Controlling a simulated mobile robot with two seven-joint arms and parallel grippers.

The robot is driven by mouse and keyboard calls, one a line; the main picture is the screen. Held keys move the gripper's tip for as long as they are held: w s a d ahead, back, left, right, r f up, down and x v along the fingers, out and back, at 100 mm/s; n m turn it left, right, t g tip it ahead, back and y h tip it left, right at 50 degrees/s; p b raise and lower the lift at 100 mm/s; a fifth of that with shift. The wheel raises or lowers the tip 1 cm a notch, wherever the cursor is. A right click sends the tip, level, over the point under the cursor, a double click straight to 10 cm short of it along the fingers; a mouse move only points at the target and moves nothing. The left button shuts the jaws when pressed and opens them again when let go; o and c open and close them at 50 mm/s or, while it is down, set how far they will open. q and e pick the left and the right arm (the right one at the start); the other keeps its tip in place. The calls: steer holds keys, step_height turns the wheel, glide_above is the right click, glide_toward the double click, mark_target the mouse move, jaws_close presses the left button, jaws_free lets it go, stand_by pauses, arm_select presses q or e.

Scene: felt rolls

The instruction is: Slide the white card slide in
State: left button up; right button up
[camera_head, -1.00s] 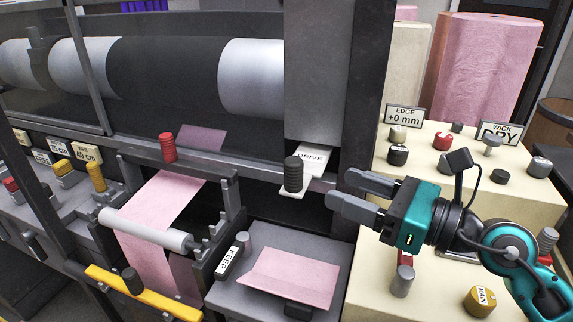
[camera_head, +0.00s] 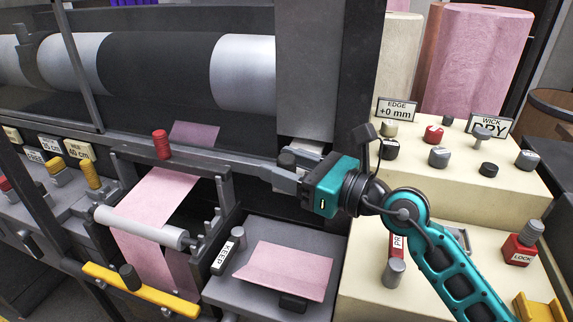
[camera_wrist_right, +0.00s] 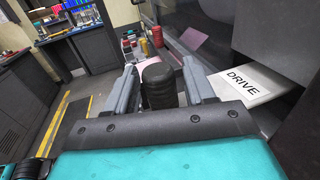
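The white card slide, labelled DRIVE, sticks out from under a grey column; its edge shows in the head view (camera_head: 308,147) and its label in the right wrist view (camera_wrist_right: 246,84). Its dark ribbed knob (camera_wrist_right: 158,86) stands upright between the fingers of my right gripper (camera_wrist_right: 160,68). The fingers are open, one on each side of the knob, with a slight gap visible. In the head view my right gripper (camera_head: 276,172) hides most of the card and part of the knob. My left gripper is not in view.
A red knob (camera_head: 161,144) and a frame with a pink felt strip (camera_head: 150,205) lie left of the gripper. A pink sheet (camera_head: 287,270) rests on a grey tray below. A cream panel with several knobs (camera_head: 438,157) stands to the right.

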mark_target(300, 144)
jaws_close()
stand_by(0.3)
steer(key=w+b, duration=0.1)
steer(key=w, duration=0.1)
steer(key=w+d+b, duration=0.1)
steer(key=w+b, duration=0.1)
steer(key=w+d+b, duration=0.1)
steer(key=w, duration=0.1)
steer(key=shift+w+f, duration=0.25)
steer(key=shift+w+d+r+b, duration=0.25)
steer(key=shift+w+b, duration=0.15)
steer(key=shift+w, duration=0.1)
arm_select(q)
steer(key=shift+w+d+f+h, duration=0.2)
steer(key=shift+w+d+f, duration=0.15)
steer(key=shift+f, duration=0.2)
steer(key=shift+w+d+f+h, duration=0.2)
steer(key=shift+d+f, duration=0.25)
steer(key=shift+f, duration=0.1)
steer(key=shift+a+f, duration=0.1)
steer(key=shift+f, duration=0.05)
arm_select(e)
steer(key=shift+o, duration=0.6)
jaws_free()
